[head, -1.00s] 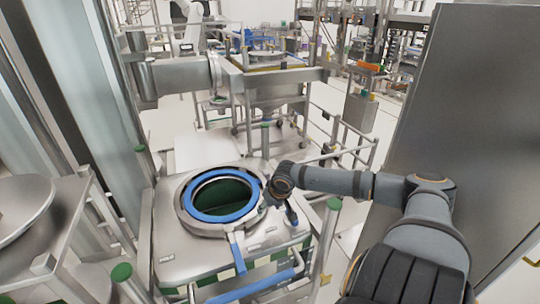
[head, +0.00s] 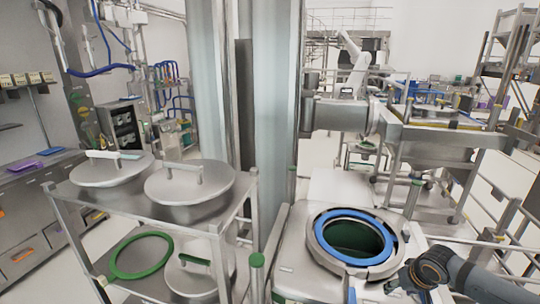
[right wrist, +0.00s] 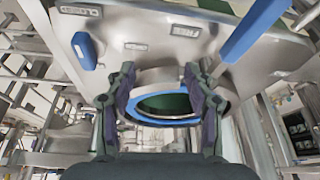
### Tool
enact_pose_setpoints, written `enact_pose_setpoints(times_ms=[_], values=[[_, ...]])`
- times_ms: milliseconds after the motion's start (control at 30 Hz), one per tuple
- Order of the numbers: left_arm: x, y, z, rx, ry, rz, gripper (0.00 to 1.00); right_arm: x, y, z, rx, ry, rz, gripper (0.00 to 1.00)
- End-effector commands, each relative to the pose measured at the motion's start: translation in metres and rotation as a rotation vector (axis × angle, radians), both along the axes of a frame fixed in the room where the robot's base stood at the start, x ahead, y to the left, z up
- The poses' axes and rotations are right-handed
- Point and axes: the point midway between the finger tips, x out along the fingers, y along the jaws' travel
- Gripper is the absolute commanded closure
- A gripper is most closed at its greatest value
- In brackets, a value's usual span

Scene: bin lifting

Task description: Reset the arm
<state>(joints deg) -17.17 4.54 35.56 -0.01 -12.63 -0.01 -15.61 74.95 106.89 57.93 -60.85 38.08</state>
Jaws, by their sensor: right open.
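My right arm comes in at the lower right of the head view. Its gripper (head: 416,288) is beside the right side of the bin's round opening, partly cut off by the lower edge. The steel bin (head: 290,262) has an open top with a blue ring (head: 318,222) around a dark green inside. In the right wrist view, the two fingers of the right gripper (right wrist: 162,78) stand apart with nothing between them. The blue-ringed opening (right wrist: 140,116) shows behind them. My left gripper is not in view.
A steel rack (head: 262,190) at the left carries two round lids (head: 112,172) (head: 200,190) on top. A green ring (head: 140,236) and another lid (head: 188,280) lie on its lower shelf. A steel column stands behind. Steel frames and railings fill the right.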

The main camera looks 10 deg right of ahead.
Motion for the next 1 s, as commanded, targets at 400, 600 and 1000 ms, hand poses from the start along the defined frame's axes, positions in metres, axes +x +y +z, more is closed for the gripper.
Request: enact_pose_setpoints(times_ms=[400, 600, 1000], values=[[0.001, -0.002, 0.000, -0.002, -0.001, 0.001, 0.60, -0.099, 0.176, -0.078, -0.028, 0.063, 0.371, 0.47], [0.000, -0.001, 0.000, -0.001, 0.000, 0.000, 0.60, -0.125, 0.210, -0.064, -0.065, 0.058, 0.394, 0.47], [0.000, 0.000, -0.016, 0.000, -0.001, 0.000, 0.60, -0.142, 0.217, -0.106, -0.101, 0.109, 0.350, 0.47]])
